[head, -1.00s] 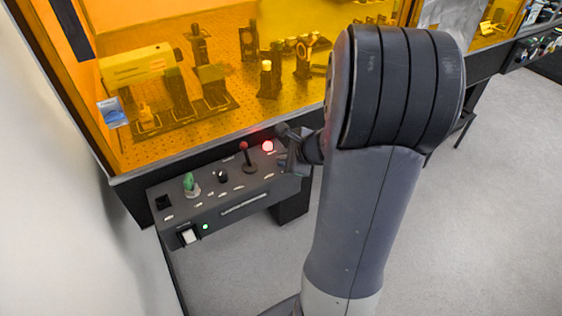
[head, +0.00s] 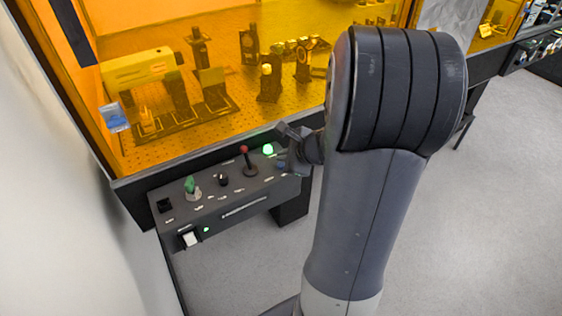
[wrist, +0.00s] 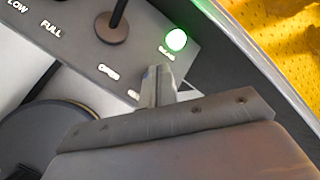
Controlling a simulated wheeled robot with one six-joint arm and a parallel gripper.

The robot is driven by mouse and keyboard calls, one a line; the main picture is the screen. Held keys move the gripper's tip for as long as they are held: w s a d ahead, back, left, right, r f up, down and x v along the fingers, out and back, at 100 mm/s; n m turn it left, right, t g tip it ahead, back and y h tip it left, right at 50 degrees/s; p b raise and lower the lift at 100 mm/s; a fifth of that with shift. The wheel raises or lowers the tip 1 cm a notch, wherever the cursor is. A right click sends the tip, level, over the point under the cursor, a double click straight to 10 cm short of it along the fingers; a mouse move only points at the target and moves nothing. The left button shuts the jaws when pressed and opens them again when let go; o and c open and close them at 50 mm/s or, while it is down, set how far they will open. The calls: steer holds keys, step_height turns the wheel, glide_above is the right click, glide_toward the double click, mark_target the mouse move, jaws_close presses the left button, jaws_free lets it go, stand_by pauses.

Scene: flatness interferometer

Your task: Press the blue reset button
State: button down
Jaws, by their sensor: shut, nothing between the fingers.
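My gripper (head: 288,152) is at the right end of the dark control panel (head: 232,196), its fingers shut and empty. In the wrist view the closed fingers (wrist: 157,82) point down at the panel face, just beside the lit lamp. The blue reset button is not clearly visible. The fingers cover that part of the panel, with only a faint bluish trace beside their tip. I cannot tell whether they touch the button. The round indicator lamp (head: 268,149) glows green, and it also shows in the wrist view (wrist: 176,40).
The panel also carries a red-topped lever (head: 248,160), a black knob (head: 222,179), a green key-like switch (head: 191,187) and a white rocker switch (head: 190,239). An amber enclosure (head: 225,110) with optics inside stands directly behind it. Open floor (head: 480,230) lies to the right.

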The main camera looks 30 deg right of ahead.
steer(key=shift+r, duration=0.1)
step_height(320, 180, up, 5)
steer(key=p, duration=0.4)
stand_by(0.3)
steer(key=shift+a, duration=0.1)
stand_by(0.7)
